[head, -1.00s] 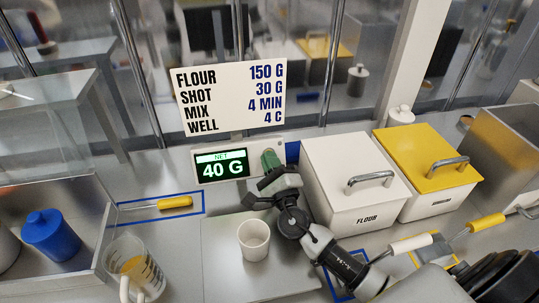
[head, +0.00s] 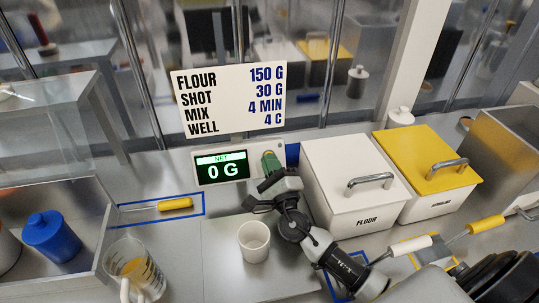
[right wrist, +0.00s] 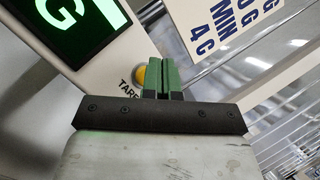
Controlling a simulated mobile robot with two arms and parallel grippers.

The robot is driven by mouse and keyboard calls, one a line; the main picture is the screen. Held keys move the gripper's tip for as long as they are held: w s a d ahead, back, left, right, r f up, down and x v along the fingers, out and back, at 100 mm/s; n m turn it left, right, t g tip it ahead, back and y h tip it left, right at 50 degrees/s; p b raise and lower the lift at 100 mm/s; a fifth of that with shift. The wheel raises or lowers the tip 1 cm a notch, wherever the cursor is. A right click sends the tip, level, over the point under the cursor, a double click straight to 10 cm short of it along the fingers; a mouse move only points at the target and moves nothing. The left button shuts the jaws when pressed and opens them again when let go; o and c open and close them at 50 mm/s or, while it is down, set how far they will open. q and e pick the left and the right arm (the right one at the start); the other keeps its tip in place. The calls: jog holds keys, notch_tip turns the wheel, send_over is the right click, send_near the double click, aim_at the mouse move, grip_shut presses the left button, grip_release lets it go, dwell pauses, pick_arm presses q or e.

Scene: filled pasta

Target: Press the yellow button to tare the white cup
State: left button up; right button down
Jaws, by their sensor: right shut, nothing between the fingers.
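The white cup (head: 254,241) stands upright and empty-looking on the steel scale plate (head: 222,262). The scale display (head: 222,168) behind it reads NET 0 G. My right gripper (head: 269,160) is shut, with its green fingertips at the right end of the display panel. In the right wrist view the yellow button (right wrist: 140,76) shows partly beside the green fingertips (right wrist: 162,72), above the TARE lettering. The fingers hide the rest of it, and I cannot tell whether they touch it. My left gripper is not in view.
A white FLOUR bin (head: 350,180) and a yellow-lidded bin (head: 430,165) stand right of my right gripper. A measuring jug (head: 133,270), a blue canister (head: 52,237) and a yellow-handled tool (head: 175,204) are on the left. A recipe sign (head: 230,98) stands above the display.

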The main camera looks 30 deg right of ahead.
jog(key=shift+s+a+r, duration=0.1)
jog(key=shift+s+r, duration=0.05)
jog(key=shift+s, duration=0.2)
jog(key=s+p, duration=0.1)
jog(key=s+r+p, duration=0.1)
jog(key=s, duration=0.1)
jog(key=s+a+r+p, duration=0.1)
jog(key=shift+s, duration=0.15)
dwell(0.9)
